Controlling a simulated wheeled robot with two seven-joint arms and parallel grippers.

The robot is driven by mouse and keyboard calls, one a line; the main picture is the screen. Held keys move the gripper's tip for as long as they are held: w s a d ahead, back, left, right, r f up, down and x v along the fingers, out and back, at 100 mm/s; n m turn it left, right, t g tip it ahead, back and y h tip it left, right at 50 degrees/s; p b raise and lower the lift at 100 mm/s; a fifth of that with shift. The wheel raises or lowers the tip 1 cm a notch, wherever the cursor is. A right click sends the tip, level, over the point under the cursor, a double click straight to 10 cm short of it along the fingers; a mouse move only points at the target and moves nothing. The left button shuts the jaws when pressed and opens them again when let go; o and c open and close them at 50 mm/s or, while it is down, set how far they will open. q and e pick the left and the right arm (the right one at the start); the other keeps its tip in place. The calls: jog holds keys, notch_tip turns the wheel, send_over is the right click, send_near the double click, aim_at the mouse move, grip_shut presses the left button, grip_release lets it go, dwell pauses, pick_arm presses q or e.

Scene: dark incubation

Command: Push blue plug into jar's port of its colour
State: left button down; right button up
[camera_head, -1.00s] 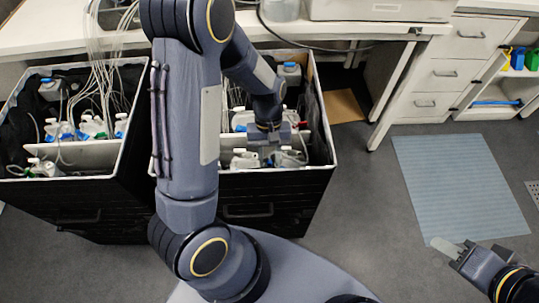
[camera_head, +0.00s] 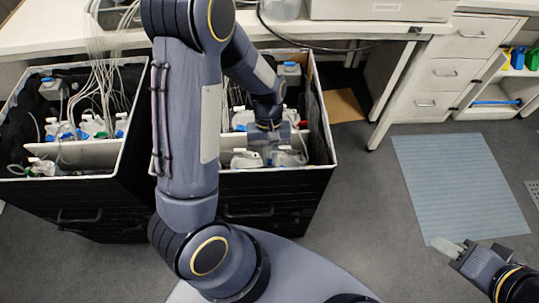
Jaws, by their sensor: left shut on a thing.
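My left gripper (camera_head: 268,151) reaches down into the right black bin (camera_head: 270,190), among white jars. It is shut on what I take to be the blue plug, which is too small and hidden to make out. A white jar (camera_head: 246,159) stands just left of the fingers and another (camera_head: 287,157) just right of them. Their ports and port colours cannot be told from here. My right gripper (camera_head: 452,248) is at the lower right over the floor, away from the bins; its finger gap is unclear.
A left black bin (camera_head: 95,208) holds more jars with blue caps and thin tubes (camera_head: 100,60). A white bench (camera_head: 45,32) runs behind. Drawers (camera_head: 437,73) stand at the right. A blue mat (camera_head: 460,185) lies on open floor.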

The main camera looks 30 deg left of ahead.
pick_arm(q)
jog(key=shift+r, duration=0.1)
pick_arm(e)
jog(key=shift+r, duration=0.1)
